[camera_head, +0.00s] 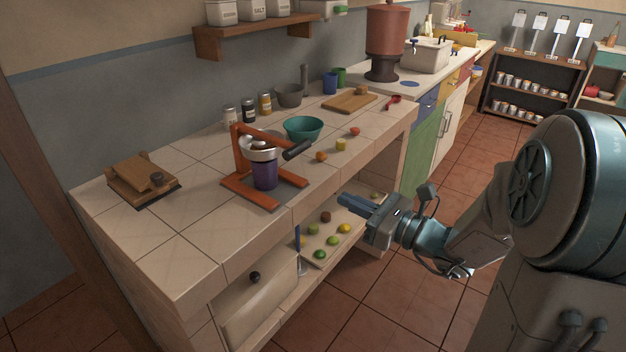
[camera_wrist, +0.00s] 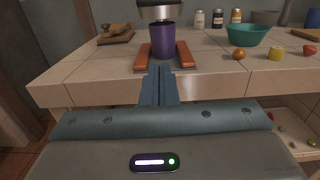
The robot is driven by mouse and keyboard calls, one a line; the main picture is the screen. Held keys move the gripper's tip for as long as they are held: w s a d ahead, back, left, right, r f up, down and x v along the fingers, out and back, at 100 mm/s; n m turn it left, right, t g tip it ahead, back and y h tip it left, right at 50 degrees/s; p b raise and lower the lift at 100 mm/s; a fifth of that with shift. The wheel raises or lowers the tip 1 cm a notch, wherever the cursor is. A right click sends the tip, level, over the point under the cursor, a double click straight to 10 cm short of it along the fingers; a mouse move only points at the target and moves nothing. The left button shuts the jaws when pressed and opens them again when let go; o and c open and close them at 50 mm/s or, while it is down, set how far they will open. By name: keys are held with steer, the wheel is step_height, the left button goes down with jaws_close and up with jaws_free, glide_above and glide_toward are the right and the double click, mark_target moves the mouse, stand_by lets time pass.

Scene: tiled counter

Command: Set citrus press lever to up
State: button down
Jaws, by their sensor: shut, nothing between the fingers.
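The orange citrus press (camera_head: 238,162) stands on the tiled counter, with its lever's dark handle (camera_head: 298,150) sticking out forward to the right. A purple cup (camera_head: 265,176) sits under the metal press head, between the legs of the base. In the wrist view the cup (camera_wrist: 163,40) and the orange base legs (camera_wrist: 184,54) are straight ahead; the lever is out of that view. My gripper (camera_head: 343,200) is shut and empty, in front of the counter's edge and apart from the press. Its closed fingers (camera_wrist: 156,86) point toward the cup.
A teal bowl (camera_head: 303,128) and small fruits (camera_head: 321,156) lie right of the press. Spice jars (camera_head: 248,109) stand behind, and a wooden tortilla-press-like board (camera_head: 145,178) is at left. Below, a shelf holds a fruit tray (camera_head: 325,245). The floor before the counter is clear.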

steer(key=w+a+r, duration=0.4)
steer(key=w+a, duration=0.3)
steer(key=a, duration=0.1)
steer(key=shift+r, duration=0.2)
steer(key=shift+a+p, duration=0.1)
steer(key=shift+p, duration=0.3)
